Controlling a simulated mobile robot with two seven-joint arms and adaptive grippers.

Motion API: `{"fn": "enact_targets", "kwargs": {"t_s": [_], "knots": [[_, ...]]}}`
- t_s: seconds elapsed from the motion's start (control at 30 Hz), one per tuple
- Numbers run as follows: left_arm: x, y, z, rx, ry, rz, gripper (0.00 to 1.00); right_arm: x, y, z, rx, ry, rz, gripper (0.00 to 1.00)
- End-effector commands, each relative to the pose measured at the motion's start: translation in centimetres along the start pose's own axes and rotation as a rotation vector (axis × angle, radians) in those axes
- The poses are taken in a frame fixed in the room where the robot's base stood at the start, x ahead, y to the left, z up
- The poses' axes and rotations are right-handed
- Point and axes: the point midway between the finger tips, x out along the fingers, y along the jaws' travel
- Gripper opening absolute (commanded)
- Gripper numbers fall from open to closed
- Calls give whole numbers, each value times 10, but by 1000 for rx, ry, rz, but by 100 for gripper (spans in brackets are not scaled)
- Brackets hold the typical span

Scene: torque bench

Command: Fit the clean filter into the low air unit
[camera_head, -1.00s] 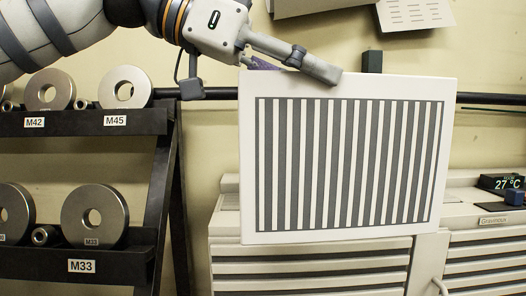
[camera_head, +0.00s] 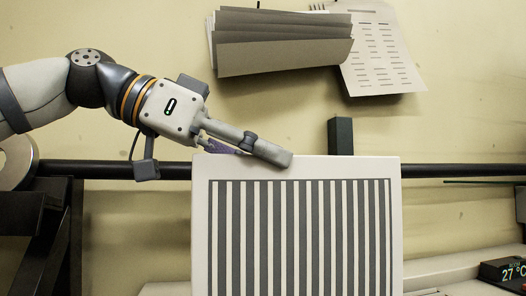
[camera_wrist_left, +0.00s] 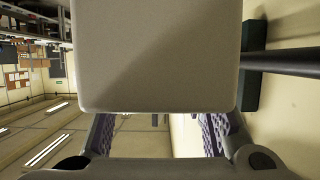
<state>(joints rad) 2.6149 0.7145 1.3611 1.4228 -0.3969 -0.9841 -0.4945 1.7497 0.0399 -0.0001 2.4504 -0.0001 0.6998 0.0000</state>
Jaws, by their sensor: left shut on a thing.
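The filter (camera_head: 396,225) is a flat panel with a white frame and dark and pale upright stripes. It hangs upright in the head view, its lower part cut off by the picture's bottom edge. My left gripper (camera_head: 262,153) is shut on its top edge. In the left wrist view the filter (camera_wrist_left: 160,60) shows as a plain pale slab between the two fingers of the left gripper (camera_wrist_left: 160,128). Pale casing tops (camera_head: 455,268) show low at the right, behind the filter. I cannot tell whether they belong to the low air unit. My right gripper is not in view.
A dark bar (camera_head: 455,170) runs along the wall behind the filter, with a dark upright block (camera_head: 341,136) at it. A black rack (camera_head: 40,215) stands at left. Grey folders (camera_head: 280,45) and a punched sheet (camera_head: 382,60) are on the wall. A 27 °C display (camera_head: 507,270) sits at lower right.

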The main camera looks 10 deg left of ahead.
Motion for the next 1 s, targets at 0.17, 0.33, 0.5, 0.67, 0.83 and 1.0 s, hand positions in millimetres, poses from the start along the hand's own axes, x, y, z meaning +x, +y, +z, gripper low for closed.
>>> {"fn": "enact_targets", "kwargs": {"t_s": [0.17,0.33,0.5,0.67,0.83,1.0], "knots": [[8,0,20,-1,0,1,0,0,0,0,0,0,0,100],[15,0,38,-1,0,0,0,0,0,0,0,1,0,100],[19,0,47,1,1,0,0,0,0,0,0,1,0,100],[20,0,50,1,2,-1,0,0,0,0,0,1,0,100],[20,0,49,0,2,0,0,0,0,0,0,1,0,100],[20,0,49,0,2,0,0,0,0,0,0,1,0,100]]}}
